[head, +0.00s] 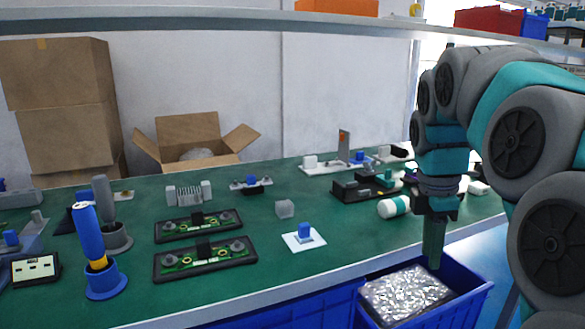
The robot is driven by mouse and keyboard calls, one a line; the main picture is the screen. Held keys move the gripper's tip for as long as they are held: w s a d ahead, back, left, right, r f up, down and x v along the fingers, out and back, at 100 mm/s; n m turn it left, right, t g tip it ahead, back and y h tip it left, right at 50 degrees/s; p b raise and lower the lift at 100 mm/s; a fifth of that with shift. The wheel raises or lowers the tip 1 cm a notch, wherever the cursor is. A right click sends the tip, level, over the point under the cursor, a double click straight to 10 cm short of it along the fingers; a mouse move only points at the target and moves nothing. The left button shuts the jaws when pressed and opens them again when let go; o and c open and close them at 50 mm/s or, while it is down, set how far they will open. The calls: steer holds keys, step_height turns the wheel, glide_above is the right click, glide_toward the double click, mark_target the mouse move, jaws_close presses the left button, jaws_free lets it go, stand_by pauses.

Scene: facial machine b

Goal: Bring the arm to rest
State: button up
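My arm comes in from the right side of the head view and bends over, with the wrist hanging downward. My gripper (434,245) points straight down over the blue bin (466,306), just off the front edge of the green-topped table (350,236). The fingers show edge-on as one narrow teal shape, so I cannot tell whether they are open or shut. No held object shows at the fingertips. A silvery crinkled packet (405,293) lies in the bin, to the left of and below the fingertips.
On the table stand a blue cylinder on a round base (91,240), two black-framed green boards (204,259), a grey cube (285,209) and a white plate with a blue block (304,237). A white-and-green cylinder (394,206) lies near my wrist. A shelf (220,20) spans above.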

steer(key=s+a+f+m+g, duration=0.1)
steer(key=s+a+f+m, duration=0.4)
steer(key=s, duration=0.8)
steer(key=s+a+f+m+g+y, duration=0.1)
steer(key=s+a+f+m, duration=0.3)
steer(key=s+f+m, duration=0.8)
steer(key=shift+s+a+f, duration=0.4)
steer(key=shift+s+f, duration=0.2)
steer(key=shift+f, duration=0.25)
